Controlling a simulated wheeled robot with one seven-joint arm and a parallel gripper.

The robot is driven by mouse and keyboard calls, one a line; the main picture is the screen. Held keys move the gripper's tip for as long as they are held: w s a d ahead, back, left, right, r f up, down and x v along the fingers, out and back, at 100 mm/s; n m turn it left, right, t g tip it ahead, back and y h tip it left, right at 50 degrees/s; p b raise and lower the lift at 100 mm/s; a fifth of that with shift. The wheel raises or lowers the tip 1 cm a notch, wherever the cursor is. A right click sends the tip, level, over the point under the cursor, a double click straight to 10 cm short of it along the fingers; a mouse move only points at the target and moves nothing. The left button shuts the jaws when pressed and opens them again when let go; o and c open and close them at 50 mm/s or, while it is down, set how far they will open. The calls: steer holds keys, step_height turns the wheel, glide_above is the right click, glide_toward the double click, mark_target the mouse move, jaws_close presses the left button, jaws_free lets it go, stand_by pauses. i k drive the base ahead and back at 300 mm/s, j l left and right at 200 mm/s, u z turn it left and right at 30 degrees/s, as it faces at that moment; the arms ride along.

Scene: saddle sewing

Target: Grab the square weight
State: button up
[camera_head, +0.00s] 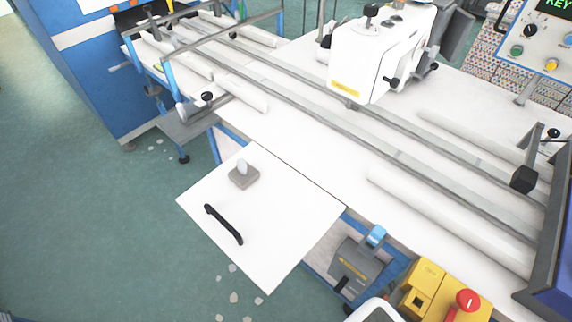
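The square weight (244,178) is a small grey block with a pale rounded knob on top. It stands upright on a white square panel (275,225) that juts out from the front of the sewing machine's table. A black bar handle (223,224) lies on the same panel, in front of the weight and a little to its left, apart from it. My gripper is not in view.
The white sewing head (382,50) stands on the long table behind the panel. A yellow box with a red stop button (468,300) and a grey blue-topped device (362,258) are at lower right. Green floor is open at left.

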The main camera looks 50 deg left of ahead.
mark_target(244, 174)
steer(key=k+j+u, duration=0.1)
steer(key=u, duration=0.7)
steer(key=k+j+u, duration=0.1)
steer(key=j+u, duration=0.3)
steer(key=u, duration=0.3)
steer(key=i+u, duration=0.1)
steer(key=u, duration=0.25)
steer(key=i+j+u, duration=0.1)
steer(key=u, duration=0.3)
